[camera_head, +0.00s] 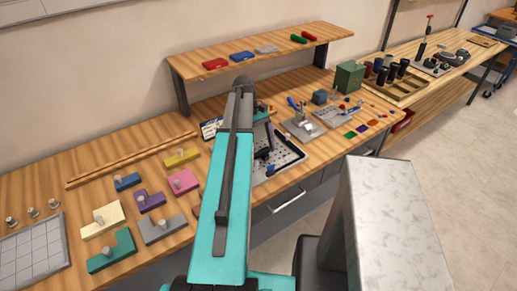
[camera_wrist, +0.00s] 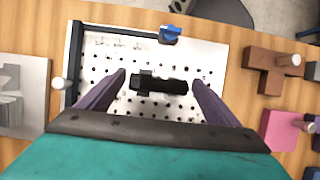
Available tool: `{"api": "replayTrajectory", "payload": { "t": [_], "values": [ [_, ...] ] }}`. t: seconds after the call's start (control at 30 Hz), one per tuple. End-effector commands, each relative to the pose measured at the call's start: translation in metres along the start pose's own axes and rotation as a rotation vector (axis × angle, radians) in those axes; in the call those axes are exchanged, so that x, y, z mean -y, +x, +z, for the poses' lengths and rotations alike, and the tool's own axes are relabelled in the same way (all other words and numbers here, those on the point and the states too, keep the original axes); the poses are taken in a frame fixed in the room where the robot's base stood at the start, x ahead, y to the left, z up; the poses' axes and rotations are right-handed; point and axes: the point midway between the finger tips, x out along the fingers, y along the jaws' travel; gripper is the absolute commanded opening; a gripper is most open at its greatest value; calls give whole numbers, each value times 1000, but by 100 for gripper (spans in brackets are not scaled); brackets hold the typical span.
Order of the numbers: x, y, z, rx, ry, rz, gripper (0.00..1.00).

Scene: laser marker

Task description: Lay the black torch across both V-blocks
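The black torch (camera_wrist: 165,86) lies on a white perforated board (camera_wrist: 205,60) in the wrist view, with a wider part toward its left end. In the head view a dark piece that looks like it (camera_head: 262,153) shows on the board beside my arm. My gripper (camera_wrist: 158,82) is open over the board, one dark purple finger near each end of the torch, with gaps visible. Grey shapes on a light plate (camera_wrist: 35,75) at the left edge of the wrist view may be the V-blocks; they are cut off, so I cannot tell.
A brown block (camera_wrist: 266,68) and a pink block (camera_wrist: 283,128) lie to the right. A raised shelf (camera_head: 262,58) spans the back of the bench.

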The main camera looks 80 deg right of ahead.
Motion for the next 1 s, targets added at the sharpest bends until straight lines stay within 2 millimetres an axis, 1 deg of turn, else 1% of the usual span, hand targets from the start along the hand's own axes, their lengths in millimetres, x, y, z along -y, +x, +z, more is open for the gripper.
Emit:
{"api": "replayTrajectory", "payload": {
  "t": [0.47,0.67,1.0],
  "values": [
    [0,-4,1,0,0,0,93],
    [-1,-16,4,-1,0,1,93],
    [-1,-49,3,-1,0,1,93]
  ]
}}
